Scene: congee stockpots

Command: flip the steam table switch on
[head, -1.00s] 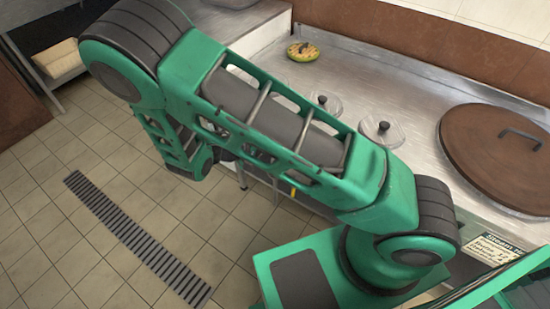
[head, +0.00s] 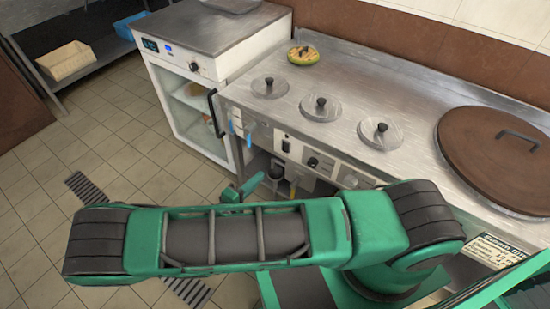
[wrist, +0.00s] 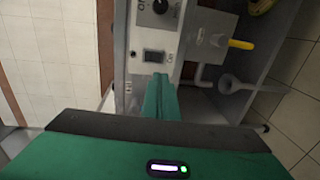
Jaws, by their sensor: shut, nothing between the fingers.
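The steam table (head: 350,75) is a stainless counter with a front control panel. Its switch (head: 286,145) is a small black rocker at the left end of that panel. The switch also shows in the wrist view (wrist: 153,57), beside on/off lettering too small to read; which way it is set I cannot tell. My gripper (wrist: 161,78) is shut and empty, its green fingertips just below the switch in the wrist picture. Whether they touch it is unclear. In the head view my gripper (head: 257,181) is small, low in front of the panel.
A yellow valve handle (wrist: 241,44) and pale pipework lie under the counter. Several lids, including a round brown one (head: 500,155), rest on top. A white glass-door cabinet (head: 185,105) stands left; tiled floor is open there.

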